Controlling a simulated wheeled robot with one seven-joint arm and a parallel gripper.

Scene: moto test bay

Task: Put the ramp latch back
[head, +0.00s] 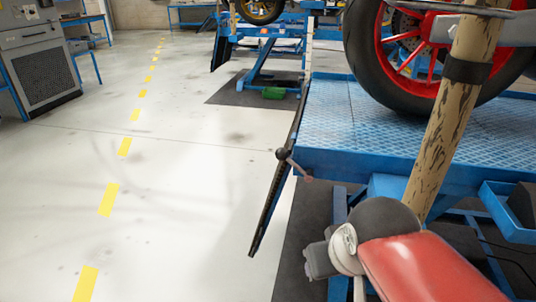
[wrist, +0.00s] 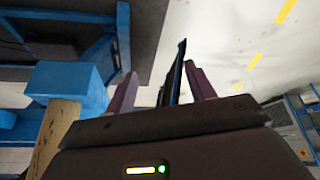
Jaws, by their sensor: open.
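The ramp latch (head: 284,155) shows in the head view as a short lever with a black ball knob, at the near left corner of the blue lift table (head: 345,165). Its rod slants down to the right from the knob. The dark, narrow ramp (head: 266,218) hangs down from that edge, seen nearly edge-on. In the wrist view my gripper (wrist: 160,71) is open, with two purple fingers apart. A dark bar (wrist: 174,72), probably the ramp, appears between them; its distance is unclear. I cannot make out the latch there. The fingers are not clear in the head view.
A motorcycle wheel (head: 365,75) with a red rim stands on the table. A blue tray (head: 500,212) sticks out at the right. A grey cabinet (head: 40,65) stands far left. The pale floor with yellow dashes (head: 109,199) is clear left of the table.

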